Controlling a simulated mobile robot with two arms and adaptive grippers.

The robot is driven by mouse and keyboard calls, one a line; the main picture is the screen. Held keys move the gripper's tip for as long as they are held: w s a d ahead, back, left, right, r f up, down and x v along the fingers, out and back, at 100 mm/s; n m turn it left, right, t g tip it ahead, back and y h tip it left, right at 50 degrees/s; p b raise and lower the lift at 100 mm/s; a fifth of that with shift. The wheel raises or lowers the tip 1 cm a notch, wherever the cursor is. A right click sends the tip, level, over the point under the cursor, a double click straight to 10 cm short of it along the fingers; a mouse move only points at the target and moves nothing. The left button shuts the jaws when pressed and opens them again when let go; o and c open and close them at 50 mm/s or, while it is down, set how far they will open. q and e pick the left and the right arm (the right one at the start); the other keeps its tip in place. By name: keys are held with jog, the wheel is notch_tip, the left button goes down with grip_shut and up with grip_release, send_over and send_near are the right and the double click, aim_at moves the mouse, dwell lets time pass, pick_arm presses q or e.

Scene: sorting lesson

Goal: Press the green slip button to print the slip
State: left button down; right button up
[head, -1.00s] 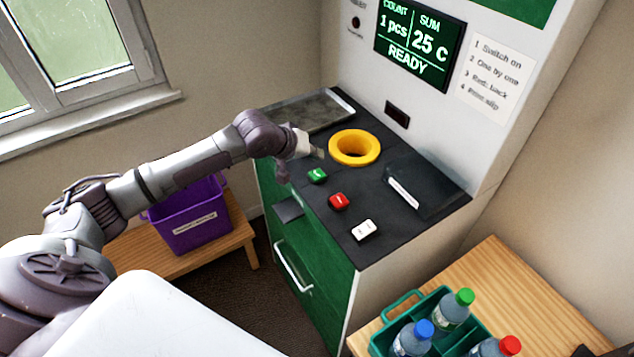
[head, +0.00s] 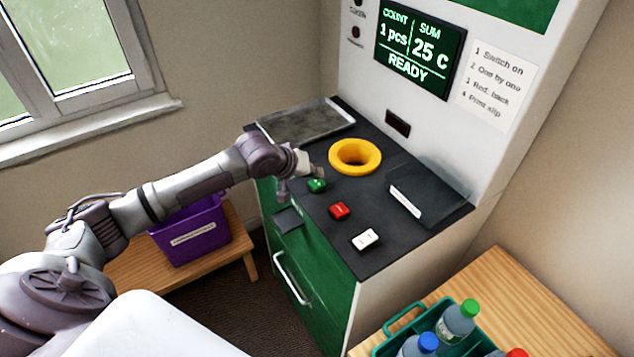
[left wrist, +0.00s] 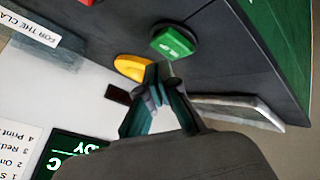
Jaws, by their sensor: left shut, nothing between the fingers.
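The green slip button (head: 317,186) sits on the dark counter of the machine, at the front left of the yellow ring. It also shows in the left wrist view (left wrist: 174,42), with pale lettering on top. My left gripper (head: 317,173) is shut and empty, its fingertips just behind and above the button in the head view. In the left wrist view the closed fingertips (left wrist: 158,72) lie close beside the button; I cannot tell whether they touch it. The screen (head: 419,48) reads 1 pcs, 25 C, READY. My right gripper is not in view.
A red button (head: 340,210) and a white button (head: 365,239) stand nearby. The yellow ring (head: 355,143), a metal tray (head: 305,121) and a dark flap with a white label (head: 406,202) are on the counter. A green bottle carrier (head: 390,343) stands at lower right.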

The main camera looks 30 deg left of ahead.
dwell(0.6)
pick_arm(q)
jog(key=shift+f, duration=0.2)
jog(key=shift+f, duration=0.2)
